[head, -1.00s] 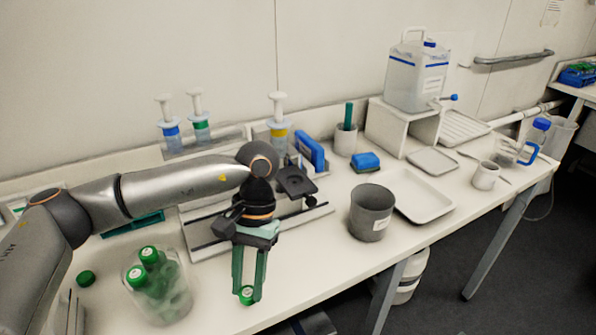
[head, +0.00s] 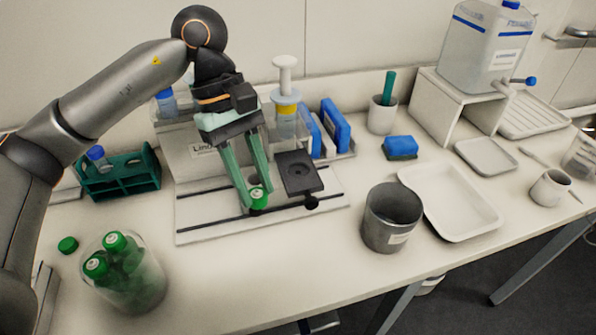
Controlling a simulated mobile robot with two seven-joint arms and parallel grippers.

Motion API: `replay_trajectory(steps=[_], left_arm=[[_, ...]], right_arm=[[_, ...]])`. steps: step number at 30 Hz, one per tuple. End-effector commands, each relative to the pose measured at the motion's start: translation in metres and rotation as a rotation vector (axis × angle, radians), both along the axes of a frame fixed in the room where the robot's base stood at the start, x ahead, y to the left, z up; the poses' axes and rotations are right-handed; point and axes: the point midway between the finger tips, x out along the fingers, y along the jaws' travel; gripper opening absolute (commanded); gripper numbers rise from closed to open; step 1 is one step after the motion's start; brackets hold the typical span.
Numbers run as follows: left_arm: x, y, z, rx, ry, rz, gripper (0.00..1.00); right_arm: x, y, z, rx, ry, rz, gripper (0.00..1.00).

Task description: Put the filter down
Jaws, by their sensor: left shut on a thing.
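My left gripper (head: 257,190) points down over the pale board (head: 190,228) in the middle of the bench. It is shut on a small round green piece with a white top, the filter (head: 258,199). My right gripper is not in view.
A clear jar (head: 150,297) with green-capped bottles stands at the front left, a loose green cap (head: 68,245) behind it. A yellow-banded syringe (head: 286,105) and blue boxes (head: 337,124) stand behind the plate. A grey cup (head: 391,220) and white tray (head: 480,232) are to the right.

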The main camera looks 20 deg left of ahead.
Motion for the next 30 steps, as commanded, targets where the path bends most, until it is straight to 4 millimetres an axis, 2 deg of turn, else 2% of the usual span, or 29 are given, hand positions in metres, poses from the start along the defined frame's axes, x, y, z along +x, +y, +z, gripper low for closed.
replay_trajectory(steps=[9,18,24,30], left_arm=[[-0.013,-0.003,0.052,-0.003,-0.008,0.615,0.00],[-0.030,-0.002,0.092,-0.004,-0.008,1.155,0.00],[-0.039,0.001,0.108,-0.003,-0.004,1.414,0.00],[-0.041,0.001,0.113,0.000,0.002,1.525,0.00]], right_arm=[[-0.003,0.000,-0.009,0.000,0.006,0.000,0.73],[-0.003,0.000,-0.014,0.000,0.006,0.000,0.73],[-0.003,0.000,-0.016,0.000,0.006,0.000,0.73],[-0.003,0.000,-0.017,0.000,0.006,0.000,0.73]])
